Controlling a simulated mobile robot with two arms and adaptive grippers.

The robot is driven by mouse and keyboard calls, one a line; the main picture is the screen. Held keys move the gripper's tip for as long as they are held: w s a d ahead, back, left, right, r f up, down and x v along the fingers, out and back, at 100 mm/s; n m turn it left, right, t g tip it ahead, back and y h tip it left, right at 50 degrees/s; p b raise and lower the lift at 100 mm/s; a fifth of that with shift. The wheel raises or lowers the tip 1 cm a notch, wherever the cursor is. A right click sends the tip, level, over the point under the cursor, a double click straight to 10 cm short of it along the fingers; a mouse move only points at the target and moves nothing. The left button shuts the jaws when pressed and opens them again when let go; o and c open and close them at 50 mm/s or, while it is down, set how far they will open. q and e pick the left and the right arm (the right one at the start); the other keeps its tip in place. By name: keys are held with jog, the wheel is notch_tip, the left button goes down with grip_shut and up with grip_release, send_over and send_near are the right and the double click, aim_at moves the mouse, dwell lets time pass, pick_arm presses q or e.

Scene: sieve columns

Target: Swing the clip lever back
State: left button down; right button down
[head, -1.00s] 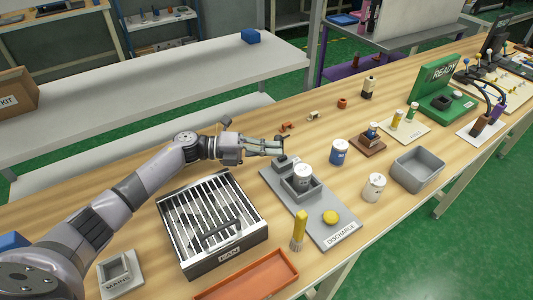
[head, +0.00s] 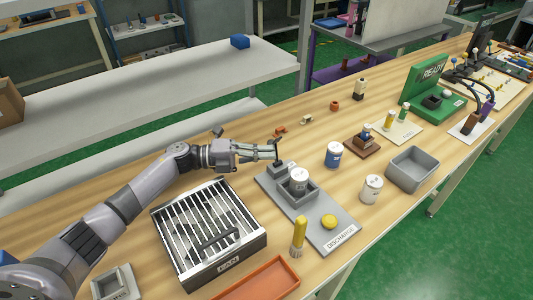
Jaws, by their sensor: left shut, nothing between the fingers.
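The grey discharge board (head: 309,222) lies on the bench with a block at its far end. A thin dark lever (head: 278,150), which looks like the clip lever, stands about upright at that end. My left gripper (head: 270,154) is shut with nothing in it, its fingertips close beside the lever; I cannot tell whether they touch. A white-lidded canister (head: 299,178) sits in the grey holder on the board. A yellow round button (head: 328,222) is near the board's front. My right gripper is not in view.
A slatted metal box (head: 210,235) marked FAN stands left of the board, with an orange tray (head: 258,281) in front. A blue canister (head: 333,155), a white canister (head: 371,188) and a grey bin (head: 412,168) stand to the right.

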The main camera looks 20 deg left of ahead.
pick_arm(q)
jog(key=v, duration=0.7)
jog(key=shift+a, duration=0.1)
